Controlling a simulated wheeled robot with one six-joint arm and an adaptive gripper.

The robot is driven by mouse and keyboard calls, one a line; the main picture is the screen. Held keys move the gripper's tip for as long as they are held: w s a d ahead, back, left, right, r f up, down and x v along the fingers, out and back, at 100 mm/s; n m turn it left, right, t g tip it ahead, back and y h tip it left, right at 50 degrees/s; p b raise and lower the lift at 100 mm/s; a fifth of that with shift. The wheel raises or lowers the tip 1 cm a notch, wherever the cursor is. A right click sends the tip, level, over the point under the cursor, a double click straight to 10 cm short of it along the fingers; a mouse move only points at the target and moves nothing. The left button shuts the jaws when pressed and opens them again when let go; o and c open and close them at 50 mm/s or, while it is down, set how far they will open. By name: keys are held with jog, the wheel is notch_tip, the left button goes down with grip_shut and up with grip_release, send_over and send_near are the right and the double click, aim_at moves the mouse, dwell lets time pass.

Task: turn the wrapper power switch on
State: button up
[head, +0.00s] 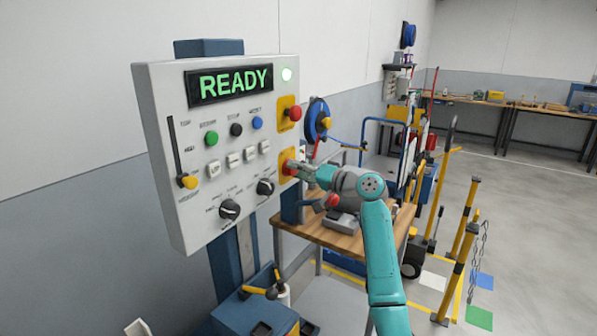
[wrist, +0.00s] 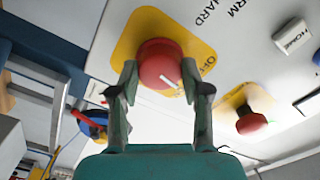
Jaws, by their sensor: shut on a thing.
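The power switch (head: 288,165) is a red round knob on a yellow plate at the lower right of the grey control panel (head: 175,225). In the wrist view the red knob (wrist: 157,60) shows a white pointer line and lettering that begins with "O" on its plate. My gripper (head: 300,169) is at the panel, and its two fingers (wrist: 158,84) are shut on either side of the knob. The far side of the knob is hidden in the head view.
A red mushroom button (head: 295,113) on a yellow plate sits just above the switch; it also shows in the wrist view (wrist: 251,122). Buttons, two black dials and a slider (head: 188,182) fill the panel. A wooden table (head: 340,232) stands below my arm.

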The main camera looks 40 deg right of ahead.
jog(key=m, duration=0.7)
dwell(0.6)
jog(key=o, duration=1.2)
jog(key=shift+c, duration=0.2)
jog(key=shift+s+d, duration=0.1)
jog(key=v, duration=1.1)
jog(key=shift+s, duration=0.4)
jog(key=shift+d, duration=0.1)
